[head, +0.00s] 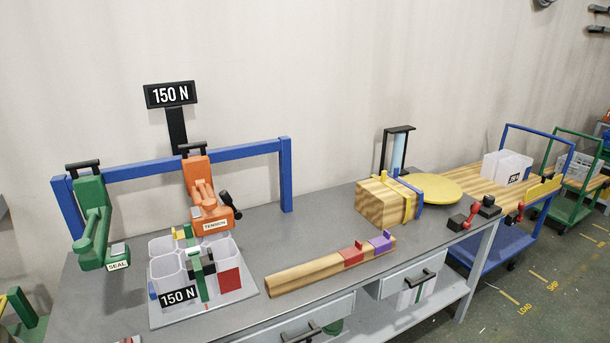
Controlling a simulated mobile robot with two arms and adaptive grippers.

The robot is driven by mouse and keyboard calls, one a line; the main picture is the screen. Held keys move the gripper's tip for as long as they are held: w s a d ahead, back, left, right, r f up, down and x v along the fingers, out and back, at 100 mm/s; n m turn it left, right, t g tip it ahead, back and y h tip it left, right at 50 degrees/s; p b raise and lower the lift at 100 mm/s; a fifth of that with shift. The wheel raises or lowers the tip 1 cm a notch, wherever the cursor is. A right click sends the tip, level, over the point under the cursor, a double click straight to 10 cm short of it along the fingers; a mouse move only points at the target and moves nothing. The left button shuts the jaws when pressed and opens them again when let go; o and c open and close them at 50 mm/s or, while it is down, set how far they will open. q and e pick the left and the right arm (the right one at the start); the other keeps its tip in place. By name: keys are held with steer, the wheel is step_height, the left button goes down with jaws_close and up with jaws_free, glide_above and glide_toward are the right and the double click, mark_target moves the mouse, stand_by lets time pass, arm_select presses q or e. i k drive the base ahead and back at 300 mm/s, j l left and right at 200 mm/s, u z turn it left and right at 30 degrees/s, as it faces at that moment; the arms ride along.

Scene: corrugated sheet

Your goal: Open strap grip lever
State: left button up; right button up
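An orange tool labelled TENSION (205,195) hangs from the blue rail at the left of the bench. It has a black handle on top and a black-knobbed lever (231,205) sticking out at its right side. Which part is the strap grip lever, and whether it is open, I cannot tell. Below the tool stands a group of clear white containers (168,268) with a green strap (202,287) and a dark clip-like part (201,263) on it. A green tool labelled SEAL (93,220) hangs to the left. Neither of my grippers shows.
A wooden beam (310,270) with red and purple blocks lies on the grey bench (300,222). A strapped wooden block (380,203), a yellow disc (430,188) and red-and-black levers (465,217) are at the right. A blue rail (240,155) crosses behind the tools. Carts stand beyond.

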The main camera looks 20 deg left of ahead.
mark_target(227, 200)
steer(key=u, duration=1.15)
steer(key=j, duration=0.1)
